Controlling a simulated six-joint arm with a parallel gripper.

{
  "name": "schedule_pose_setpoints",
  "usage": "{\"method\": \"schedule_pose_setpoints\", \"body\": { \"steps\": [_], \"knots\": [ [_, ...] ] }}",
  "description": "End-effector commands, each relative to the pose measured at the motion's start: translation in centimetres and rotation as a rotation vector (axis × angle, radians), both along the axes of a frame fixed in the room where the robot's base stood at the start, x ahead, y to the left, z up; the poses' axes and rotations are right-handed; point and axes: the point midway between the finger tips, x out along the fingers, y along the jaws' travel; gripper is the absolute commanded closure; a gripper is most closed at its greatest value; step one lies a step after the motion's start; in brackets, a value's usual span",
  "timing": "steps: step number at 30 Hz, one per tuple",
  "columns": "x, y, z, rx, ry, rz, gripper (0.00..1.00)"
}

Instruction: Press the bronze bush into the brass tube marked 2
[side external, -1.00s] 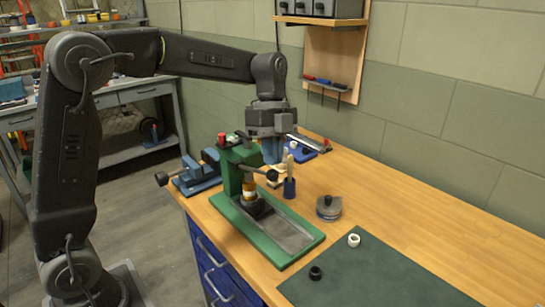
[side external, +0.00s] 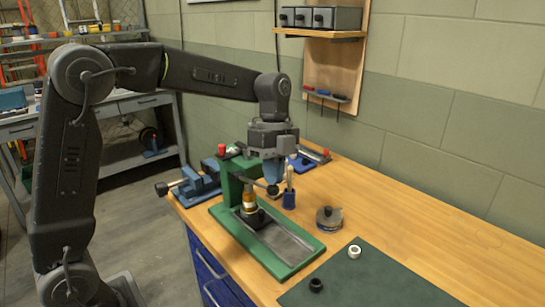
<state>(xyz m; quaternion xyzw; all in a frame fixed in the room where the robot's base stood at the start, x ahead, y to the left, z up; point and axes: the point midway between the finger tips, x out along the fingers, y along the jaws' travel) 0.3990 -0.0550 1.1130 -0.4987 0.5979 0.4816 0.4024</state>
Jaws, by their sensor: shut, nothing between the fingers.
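The green press (side external: 230,182) stands on the bench on its long green base (side external: 309,250). A brass-coloured piece (side external: 250,200) stands upright on a dark round support (side external: 250,217) under the press ram. I cannot make out a mark on it, or tell bush from tube at this size. The press lever ends in a dark ball (side external: 273,190). My gripper (side external: 273,178) is shut, pointing down just above the ball at the right of the press column. I cannot tell whether its fingertips touch the lever. It holds nothing.
A dark round part (side external: 329,218), a white ring (side external: 354,251) and a black ring (side external: 316,285) lie farther right. A blue vise (side external: 195,182) is left.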

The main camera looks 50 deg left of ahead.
Motion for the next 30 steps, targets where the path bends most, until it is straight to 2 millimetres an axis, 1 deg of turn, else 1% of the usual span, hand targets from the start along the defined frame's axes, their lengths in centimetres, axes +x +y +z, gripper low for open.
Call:
{"method": "schedule_pose_setpoints", "body": {
  "steps": [1, 5, 15, 21, 25, 30],
  "knots": [
    [-0.1, -0.1, -0.6, 0.001, 0.018, -0.006, 1.00],
    [0.2, 0.2, 1.0, 0.000, 0.011, -0.003, 1.00],
    [1.8, 1.9, 8.5, -0.001, -0.005, 0.002, 1.00],
    [2.4, 2.5, 11.6, -0.001, -0.004, 0.002, 1.00],
    [2.6, 2.8, 12.7, -0.001, -0.003, 0.001, 1.00],
    [2.6, 2.9, 13.4, -0.001, -0.003, 0.002, 1.00]
  ]
}}
